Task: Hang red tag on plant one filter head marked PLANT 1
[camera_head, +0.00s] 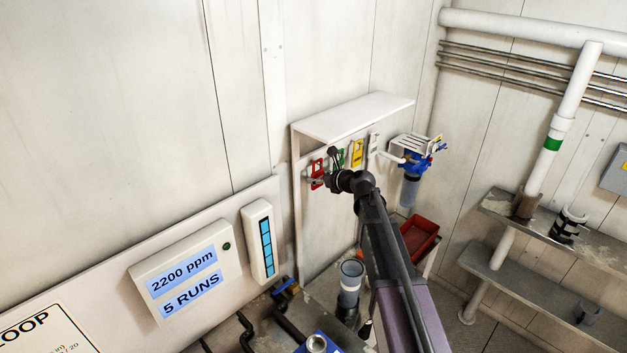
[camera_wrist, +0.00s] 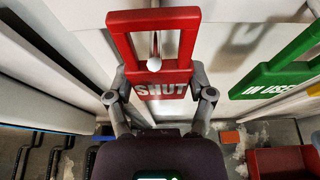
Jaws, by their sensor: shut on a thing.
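The red tag (camera_head: 317,168) is at the left end of a row of tags under a white shelf. In the wrist view the red tag (camera_wrist: 160,84) reads SHUT and has an open frame at its top. A white round-ended peg (camera_wrist: 154,64) shows within that frame. My gripper (camera_wrist: 160,95) is shut on the tag's lower part, one finger at each side edge. In the head view my gripper (camera_head: 324,178) is at the tag, partly hidden by my arm. A blue filter head (camera_head: 411,157) with a clear bowl is on the wall to the right; no PLANT 1 marking is legible.
A green tag (camera_head: 340,158), a yellow tag (camera_head: 357,153) and a white tag (camera_head: 374,143) hang to the right. The white shelf (camera_head: 352,117) overhangs them. A red bin (camera_head: 420,236) stands below the filter. A display box (camera_head: 184,275) is at lower left.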

